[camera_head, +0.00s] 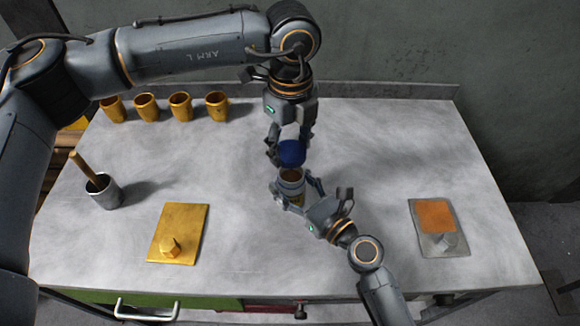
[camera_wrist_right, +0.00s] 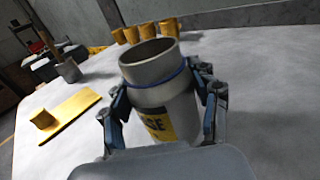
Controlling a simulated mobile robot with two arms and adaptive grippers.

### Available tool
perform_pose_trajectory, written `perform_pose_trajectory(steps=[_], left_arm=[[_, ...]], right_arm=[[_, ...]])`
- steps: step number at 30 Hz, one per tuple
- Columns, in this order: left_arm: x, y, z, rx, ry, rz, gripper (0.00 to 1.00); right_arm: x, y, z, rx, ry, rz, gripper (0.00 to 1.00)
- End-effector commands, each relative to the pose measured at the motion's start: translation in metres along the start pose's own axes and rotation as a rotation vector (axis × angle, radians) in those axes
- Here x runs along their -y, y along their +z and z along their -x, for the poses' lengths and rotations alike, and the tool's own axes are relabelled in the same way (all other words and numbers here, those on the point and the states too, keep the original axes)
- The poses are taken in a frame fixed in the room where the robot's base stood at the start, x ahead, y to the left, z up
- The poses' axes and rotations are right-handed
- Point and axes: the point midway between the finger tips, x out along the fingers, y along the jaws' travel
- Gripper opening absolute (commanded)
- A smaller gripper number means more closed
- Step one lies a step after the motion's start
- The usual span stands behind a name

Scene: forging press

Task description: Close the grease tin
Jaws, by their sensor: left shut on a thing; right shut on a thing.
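The grease tin (camera_head: 291,184) is a grey cylinder with a yellow label, standing upright and open at the top. My right gripper (camera_head: 296,197) is shut around its body from the front right. In the right wrist view the tin (camera_wrist_right: 160,95) shows its open mouth and a blue ring below its neck, between the fingers of my right gripper (camera_wrist_right: 165,105). My left gripper (camera_head: 288,148) points down and is shut on a dark blue round lid (camera_head: 292,152). The lid is just above and behind the tin's mouth in the head view; the exact gap cannot be told.
Several brass cups (camera_head: 180,106) stand in a row at the back left. A grey pot (camera_head: 103,191) with a brass stick is at the left. A brass plate with a knob (camera_head: 180,228) lies front left, a grey plate with a copper patch (camera_head: 436,226) at the right.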

Motion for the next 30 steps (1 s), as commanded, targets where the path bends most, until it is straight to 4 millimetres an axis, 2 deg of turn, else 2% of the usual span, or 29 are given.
perform_pose_trajectory(steps=[3,7,23,30], left_arm=[[0.001,-0.001,-0.02,-0.003,0.006,0.0,0.31],[0.003,0.0,-0.035,-0.002,0.007,-0.001,0.31],[0.003,0.0,-0.037,-0.001,0.006,0.0,0.31],[0.003,0.0,-0.049,-0.002,0.009,0.0,0.31]], right_arm=[[0.0,0.0,0.0,-0.001,-0.001,0.0,0.04],[0.0,0.0,0.0,-0.001,-0.001,0.0,0.04],[0.001,-0.001,0.0,-0.001,-0.001,0.0,0.04],[0.001,-0.001,0.0,-0.001,-0.001,0.0,0.04]])
